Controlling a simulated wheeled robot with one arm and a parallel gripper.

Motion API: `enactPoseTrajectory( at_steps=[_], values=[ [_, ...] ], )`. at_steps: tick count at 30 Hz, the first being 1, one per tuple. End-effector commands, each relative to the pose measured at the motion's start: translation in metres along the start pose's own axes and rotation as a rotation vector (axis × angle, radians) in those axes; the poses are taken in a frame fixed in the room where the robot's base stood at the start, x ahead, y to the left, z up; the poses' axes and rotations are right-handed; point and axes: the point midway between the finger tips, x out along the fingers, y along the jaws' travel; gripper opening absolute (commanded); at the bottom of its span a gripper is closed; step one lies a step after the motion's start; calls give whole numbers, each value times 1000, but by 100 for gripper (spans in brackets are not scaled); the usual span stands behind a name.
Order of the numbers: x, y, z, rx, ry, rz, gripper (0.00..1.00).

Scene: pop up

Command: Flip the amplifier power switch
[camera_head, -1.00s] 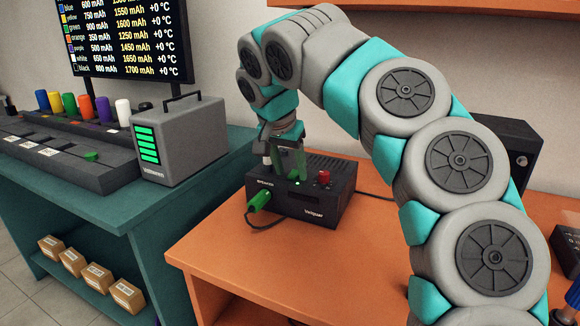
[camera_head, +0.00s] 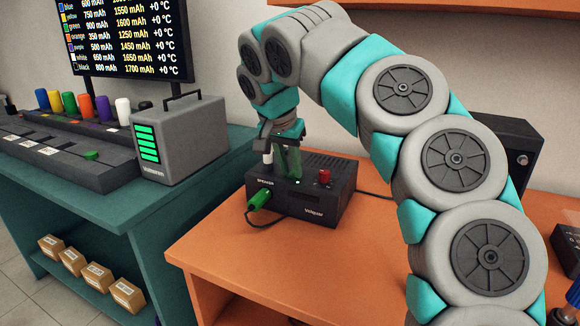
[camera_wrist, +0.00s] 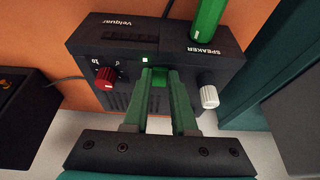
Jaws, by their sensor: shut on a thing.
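The amplifier (camera_head: 325,207) is a dark box labelled "Velquar" on the orange table; it fills the upper middle of the wrist view (camera_wrist: 108,57). A small light on it (camera_wrist: 143,59) is lit. My gripper (camera_wrist: 161,76) points down at the amplifier's top, between the red knob (camera_wrist: 105,76) and the white knob (camera_wrist: 208,96). Its green fingers are shut on a small green piece (camera_wrist: 159,79), which seems to be the switch and is mostly hidden by them. In the head view my gripper (camera_head: 290,172) hides that spot.
A green plug (camera_head: 260,199) with a dark cable sits in the SPEAKER socket at the front. A dark box (camera_head: 508,145) stands behind my arm. The orange table (camera_head: 215,262) is clear at front left. A grey battery unit (camera_head: 180,140) stands on the teal bench.

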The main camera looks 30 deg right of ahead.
Motion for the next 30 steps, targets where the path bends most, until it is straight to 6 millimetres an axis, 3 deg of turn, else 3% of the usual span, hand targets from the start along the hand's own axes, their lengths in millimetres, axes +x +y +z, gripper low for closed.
enactPoseTrajectory(
  at_steps=[10, 30],
  values=[
    [6, 16, -4, 33, -69, 35, 0],
    [-4, 5, -12, 5, -252, 11, 0]
  ],
)
